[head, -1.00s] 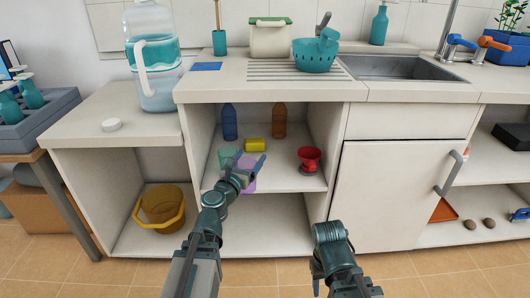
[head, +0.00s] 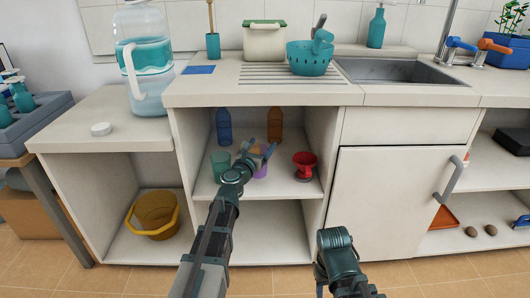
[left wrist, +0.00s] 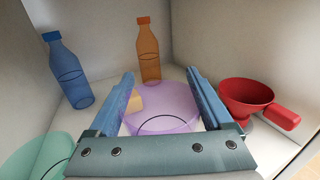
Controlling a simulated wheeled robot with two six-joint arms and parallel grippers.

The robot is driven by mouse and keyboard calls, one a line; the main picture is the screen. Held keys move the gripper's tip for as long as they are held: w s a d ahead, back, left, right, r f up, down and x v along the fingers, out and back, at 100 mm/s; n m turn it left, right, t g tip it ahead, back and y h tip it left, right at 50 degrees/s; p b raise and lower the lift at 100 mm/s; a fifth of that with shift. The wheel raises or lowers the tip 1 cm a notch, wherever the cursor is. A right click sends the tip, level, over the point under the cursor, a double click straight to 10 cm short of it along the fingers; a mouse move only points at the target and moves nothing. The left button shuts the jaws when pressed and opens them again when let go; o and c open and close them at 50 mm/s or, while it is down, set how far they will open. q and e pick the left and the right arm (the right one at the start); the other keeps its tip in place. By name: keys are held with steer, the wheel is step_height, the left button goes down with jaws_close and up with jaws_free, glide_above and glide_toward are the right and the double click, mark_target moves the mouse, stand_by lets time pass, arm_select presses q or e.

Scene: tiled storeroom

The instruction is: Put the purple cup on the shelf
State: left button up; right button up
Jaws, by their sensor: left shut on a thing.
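The purple cup (head: 261,170) is translucent and stands upright in the open upper compartment under the counter. My left gripper (head: 259,150) reaches into this compartment and is shut on the cup. In the left wrist view the cup (left wrist: 160,112) sits between the two blue fingers. The shelf board (head: 283,189) is below it; I cannot tell whether the cup touches it.
A green cup (head: 221,165) stands left of the purple one, a red funnel-like item (head: 304,164) right. Blue (head: 224,127) and orange (head: 275,125) bottles stand behind. A yellow block (left wrist: 136,103) shows near the purple cup. The counter edge (head: 270,100) overhangs the compartment.

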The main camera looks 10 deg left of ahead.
mark_target(264, 152)
arm_select(q)
steer(key=shift+w+d+f+b, duration=0.15)
steer(key=shift+w+f+b, duration=0.2)
steer(key=shift+w, duration=0.25)
steer(key=shift+w+d+f+b, duration=0.1)
steer(key=shift+w+f+b, duration=0.25)
steer(key=shift+w, duration=0.2)
step_height(264, 152, down, 3)
steer(key=shift+s+r+b, duration=0.15)
steer(key=shift+r+b, duration=0.05)
steer(key=shift+b, duration=1.05)
steer(key=shift+r, duration=0.15)
steer(key=o, duration=1.5)
